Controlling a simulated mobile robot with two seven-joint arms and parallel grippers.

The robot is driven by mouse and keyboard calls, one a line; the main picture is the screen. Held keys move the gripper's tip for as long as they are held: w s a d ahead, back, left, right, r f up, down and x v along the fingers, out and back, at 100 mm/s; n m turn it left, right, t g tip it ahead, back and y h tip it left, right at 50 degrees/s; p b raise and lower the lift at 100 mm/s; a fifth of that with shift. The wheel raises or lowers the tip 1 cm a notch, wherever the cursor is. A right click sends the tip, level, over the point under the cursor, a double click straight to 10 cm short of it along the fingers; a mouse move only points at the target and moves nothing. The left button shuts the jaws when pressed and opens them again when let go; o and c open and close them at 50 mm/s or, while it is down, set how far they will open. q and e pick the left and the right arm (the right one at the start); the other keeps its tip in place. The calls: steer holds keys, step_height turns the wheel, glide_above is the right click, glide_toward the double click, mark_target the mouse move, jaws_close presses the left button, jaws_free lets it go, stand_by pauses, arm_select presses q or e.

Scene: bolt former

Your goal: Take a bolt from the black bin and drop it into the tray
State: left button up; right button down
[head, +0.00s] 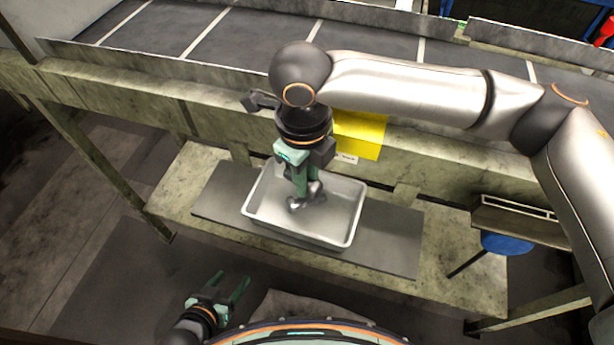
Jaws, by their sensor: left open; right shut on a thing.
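The tray (340,213) is pale grey, shallow and rectangular. It sits on a dark mat on the ledge below the conveyor. My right gripper (305,190) points down over the tray, its green fingers shut on a dark grey metal bolt (307,200). The bolt shows at the fingertips, inside the tray's outline; I cannot tell whether it touches the tray floor. My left gripper (232,288) is open and empty at the bottom left, below and apart from the ledge. I see no black bin in this view.
The dark mat (390,240) has clear room right of the tray. The conveyor (250,40) with its raised side rail runs behind. A yellow panel (360,135) is on the rail behind the tray. A blue round seat (505,243) is at the right.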

steer(key=shift+f+b, duration=0.35)
steer(key=shift+f, duration=0.3)
steer(key=shift+r, duration=0.1)
steer(key=c, duration=0.7)
jaws_free()
steer(key=r, duration=0.8)
steer(key=r+p, duration=0.1)
steer(key=r, duration=0.3)
steer(key=shift+s+a+r, duration=0.2)
steer(key=shift+s+r, duration=0.05)
steer(key=shift+s+f, duration=0.1)
